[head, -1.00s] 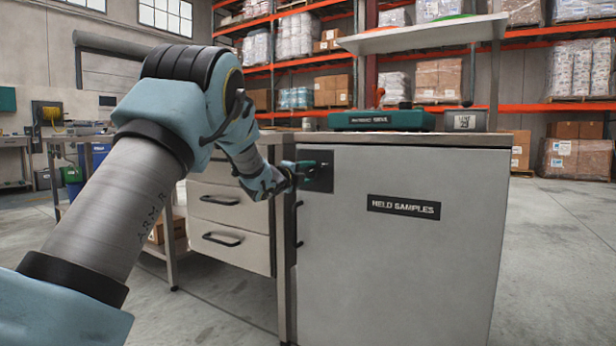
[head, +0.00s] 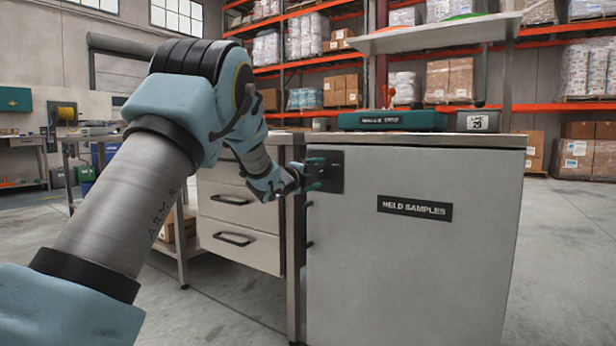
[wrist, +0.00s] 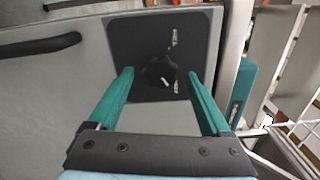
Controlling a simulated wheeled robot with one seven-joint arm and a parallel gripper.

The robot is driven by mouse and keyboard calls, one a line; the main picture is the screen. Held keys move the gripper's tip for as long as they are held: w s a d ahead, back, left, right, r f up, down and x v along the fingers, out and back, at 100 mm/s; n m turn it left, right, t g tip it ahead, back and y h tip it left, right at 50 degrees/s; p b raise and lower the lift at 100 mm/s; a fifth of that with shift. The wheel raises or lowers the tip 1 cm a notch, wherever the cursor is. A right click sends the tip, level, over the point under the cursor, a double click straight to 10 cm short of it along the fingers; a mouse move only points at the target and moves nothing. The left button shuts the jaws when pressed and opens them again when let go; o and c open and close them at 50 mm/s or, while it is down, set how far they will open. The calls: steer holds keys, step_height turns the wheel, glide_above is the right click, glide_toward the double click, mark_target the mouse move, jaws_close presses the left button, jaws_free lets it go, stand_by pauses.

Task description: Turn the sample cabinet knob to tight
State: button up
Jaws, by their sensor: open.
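The sample cabinet (head: 410,265) is a grey box with a black "HELD SAMPLES" label (head: 414,207) on its front. A black plate (head: 336,176) sits at the door's upper left corner. In the wrist view the black knob (wrist: 159,71) is on the plate (wrist: 125,40), with small pale markings beside it. My gripper (wrist: 160,80) is open, its two teal fingers on either side of the knob in that view. I cannot tell whether the fingers touch it. In the head view my gripper (head: 316,174) is at the plate and hides the knob.
A drawer unit (head: 238,212) stands left of the cabinet. A dark handle (wrist: 40,46) shows in the wrist view. Floor at right is clear.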

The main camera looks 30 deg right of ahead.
steer(key=p+v, duration=0.1)
steer(key=v, duration=0.8)
steer(key=shift+s+a, duration=0.2)
steer(key=shift+a, duration=0.1)
steer(key=w+a+f+n+y+p, duration=0.1)
steer(key=a+f+n+y, duration=0.3)
steer(key=a, duration=0.5)
steer(key=a+f+n+t+y+p, duration=0.1)
steer(key=a+f+n+y, duration=0.15)
steer(key=a+n, duration=0.5)
steer(key=w+a+f+n+y, duration=0.1)
steer(key=a+f+n+y, duration=0.3)
steer(key=a, duration=0.5)
steer(key=s+a+f+n+g+y+p, duration=0.1)
steer(key=s+a+f+n+g+y, duration=0.25)
steer(key=s+a+n, duration=0.5)
steer(key=s+a+f+n+g+y+p, duration=0.15)
steer(key=s+a+f+n+g, duration=0.35)
steer(key=s+a, duration=0.65)
steer(key=s+d+r+n+p, duration=0.1)
steer(key=s+r+p, duration=0.1)
steer(key=r+p, duration=1.6)
steer(key=s+d+r+p, duration=0.1)
steer(key=s+r+p, duration=0.1)
steer(key=r+p, duration=1.7)
step_height(320, 180, up, 2)
steer(key=shift+s+d+r+n, duration=0.1)
steer(key=shift+s+d+n, duration=0.15)
steer(key=shift+n, duration=0.15)
